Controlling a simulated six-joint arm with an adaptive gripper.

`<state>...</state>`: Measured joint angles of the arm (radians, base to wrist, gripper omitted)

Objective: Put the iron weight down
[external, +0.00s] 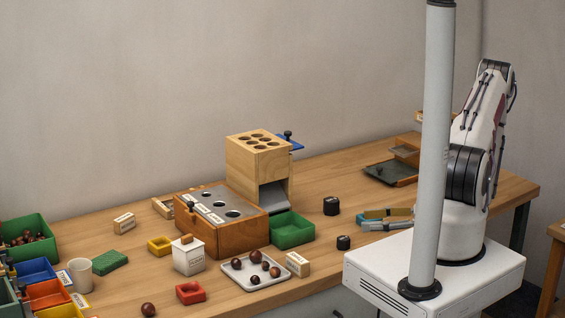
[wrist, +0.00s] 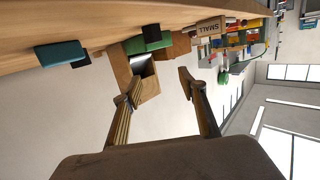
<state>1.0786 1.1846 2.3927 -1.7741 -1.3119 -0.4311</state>
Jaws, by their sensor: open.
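The larger weight (external: 331,206) is to the right of the green tray, and the smaller weight (external: 344,242) is nearer the front edge. Neither is touched by my gripper. In the wrist view my gripper (wrist: 158,88) is open, its two fingers wide apart with nothing between them.
A wooden box with holes (external: 247,160) and a green tray (external: 291,242) stand mid-table. A pale tray of chestnuts (external: 240,284) lies in front. The grey post (external: 430,150) stands before the arm. Bare table lies behind the larger weight.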

